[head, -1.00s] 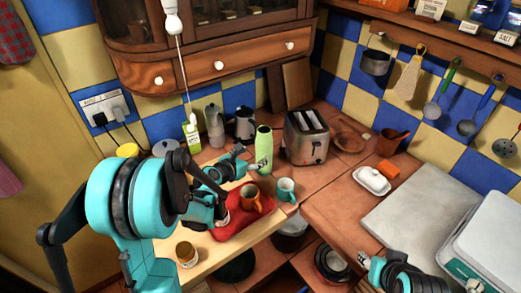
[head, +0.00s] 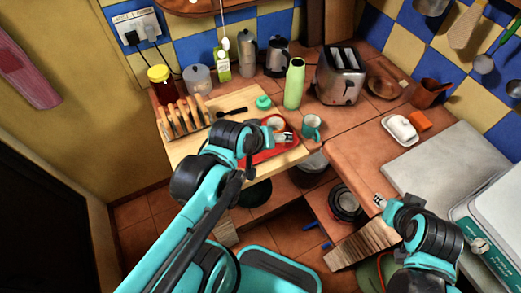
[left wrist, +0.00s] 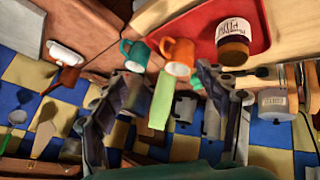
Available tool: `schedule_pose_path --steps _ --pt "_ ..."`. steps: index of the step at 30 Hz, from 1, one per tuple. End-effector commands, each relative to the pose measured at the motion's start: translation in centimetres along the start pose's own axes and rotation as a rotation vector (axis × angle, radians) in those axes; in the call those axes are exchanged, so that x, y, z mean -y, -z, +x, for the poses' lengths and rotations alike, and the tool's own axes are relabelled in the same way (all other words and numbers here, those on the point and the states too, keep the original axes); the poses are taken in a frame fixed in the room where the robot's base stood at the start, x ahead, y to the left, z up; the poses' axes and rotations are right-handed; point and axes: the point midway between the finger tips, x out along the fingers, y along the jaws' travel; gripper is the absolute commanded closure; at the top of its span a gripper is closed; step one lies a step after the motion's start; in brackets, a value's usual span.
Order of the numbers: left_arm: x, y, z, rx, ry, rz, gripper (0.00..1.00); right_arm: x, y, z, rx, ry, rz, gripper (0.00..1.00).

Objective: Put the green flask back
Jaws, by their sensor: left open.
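The green flask (head: 294,84) stands upright at the back of the brick-tiled counter, left of the toaster. It also shows in the left wrist view (left wrist: 162,100), lined up between my finger pads. My left gripper (head: 287,137) is open over the red tray, in front of the flask and apart from it. Its spread fingers flank the middle of the left wrist view (left wrist: 155,105). My right gripper (head: 379,201) is over the right counter's front edge, far from the flask. Its jaw opening is too small to tell.
A teal mug (head: 312,127) stands close right of my left gripper. An orange mug (left wrist: 178,54) and a labelled jar (left wrist: 233,40) are nearby. The red tray (head: 262,158) lies on a wooden board. The toaster (head: 341,75) and a green lid (head: 263,102) flank the flask.

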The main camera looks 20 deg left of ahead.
Motion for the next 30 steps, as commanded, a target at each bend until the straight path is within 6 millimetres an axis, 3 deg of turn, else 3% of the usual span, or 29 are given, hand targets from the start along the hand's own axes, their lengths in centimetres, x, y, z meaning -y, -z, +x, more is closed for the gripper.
schedule_pose_path --steps 3,8,30 --pt "1.5 -2.1 -1.6 0.015 0.060 0.286 0.26 0.0 0.0 0.0 0.000 0.000 0.000 0.60" --pt "2.5 -3.1 -2.5 0.028 0.098 0.464 0.26 0.0 0.0 0.0 0.000 0.000 0.000 0.60" --pt "2.6 -3.1 -2.5 0.029 0.100 0.476 0.26 0.0 0.0 0.0 0.000 0.000 0.000 0.60"
